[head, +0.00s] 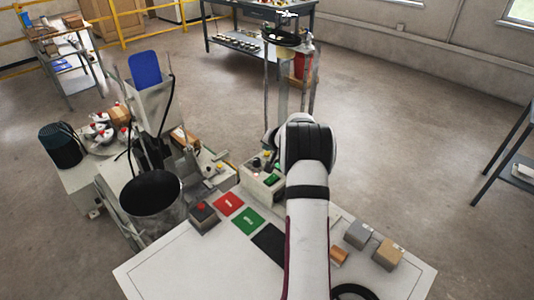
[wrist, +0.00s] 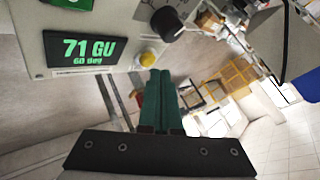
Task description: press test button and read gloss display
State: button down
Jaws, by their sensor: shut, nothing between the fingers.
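A yellow button (wrist: 148,59) and a black knob (wrist: 168,20) are on the same panel. My gripper (wrist: 161,74) is shut and empty, its teal fingers together. Its tips appear just beside the yellow button; I cannot tell whether they touch it.
Red (head: 228,203), green (head: 248,221) and black (head: 270,242) tiles lie in a row on the table. Grey (head: 358,235) and tan (head: 389,254) blocks stand right of my arm.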

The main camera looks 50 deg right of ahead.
aim_at(267, 159)
jog(key=shift+f, duration=0.7)
dwell(0.6)
jog(key=shift+r, duration=0.95)
jog(key=shift+r, duration=0.1)
jog(key=shift+r, duration=2.4)
